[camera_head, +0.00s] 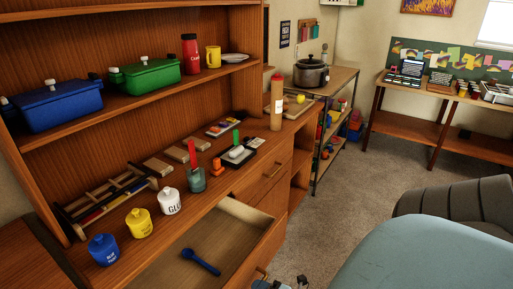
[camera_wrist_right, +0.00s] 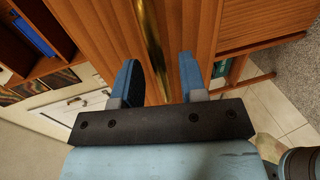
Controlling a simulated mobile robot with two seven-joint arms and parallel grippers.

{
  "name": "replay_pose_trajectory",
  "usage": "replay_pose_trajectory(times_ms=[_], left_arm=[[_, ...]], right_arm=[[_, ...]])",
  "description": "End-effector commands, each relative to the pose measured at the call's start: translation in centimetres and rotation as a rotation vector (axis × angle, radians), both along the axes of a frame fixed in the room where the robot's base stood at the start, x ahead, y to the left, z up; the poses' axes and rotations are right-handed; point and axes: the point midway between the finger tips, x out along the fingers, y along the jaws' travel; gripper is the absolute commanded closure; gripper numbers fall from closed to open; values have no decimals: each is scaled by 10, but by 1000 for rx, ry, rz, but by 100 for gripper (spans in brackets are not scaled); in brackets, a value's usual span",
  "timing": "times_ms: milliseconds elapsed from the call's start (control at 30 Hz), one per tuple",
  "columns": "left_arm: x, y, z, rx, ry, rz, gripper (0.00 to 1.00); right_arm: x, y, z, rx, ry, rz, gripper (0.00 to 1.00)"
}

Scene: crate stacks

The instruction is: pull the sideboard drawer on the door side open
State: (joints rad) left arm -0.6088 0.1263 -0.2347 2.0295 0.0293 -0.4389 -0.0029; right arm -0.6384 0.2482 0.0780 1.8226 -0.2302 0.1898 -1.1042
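The wooden sideboard (camera_head: 255,140) fills the left of the head view. One of its drawers (camera_head: 215,243) stands pulled out, and a blue spoon (camera_head: 200,262) lies inside. A brass handle (camera_head: 262,272) shows on its front at the bottom. My right gripper (camera_wrist_right: 157,58) is open in the right wrist view, its blue fingers on either side of a brass bar handle (camera_wrist_right: 150,30) on a wooden front, with gaps between. Small parts at the bottom edge of the head view seem to be this gripper. My left gripper is not in view.
A closed drawer (camera_head: 277,167) is beyond the open one. Jars, including a yellow one (camera_head: 139,223), and a tool rack stand on the sideboard top. Carpet (camera_head: 345,195) is clear between sideboard and chair.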

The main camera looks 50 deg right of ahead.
Motion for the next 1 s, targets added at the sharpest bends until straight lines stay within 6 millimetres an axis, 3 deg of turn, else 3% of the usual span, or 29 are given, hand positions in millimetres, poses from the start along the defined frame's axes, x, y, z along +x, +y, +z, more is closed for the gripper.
replay_pose_trajectory(times_ms=[300,500,700,1000], left_arm=[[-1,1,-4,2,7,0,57],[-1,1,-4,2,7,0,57],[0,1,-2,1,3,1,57],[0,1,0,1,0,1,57]], right_arm=[[-72,-6,14,-1,5,-1,61],[-105,-8,22,0,2,-1,61],[-118,-10,25,-1,1,-1,61],[-119,-10,25,-1,0,0,61]])
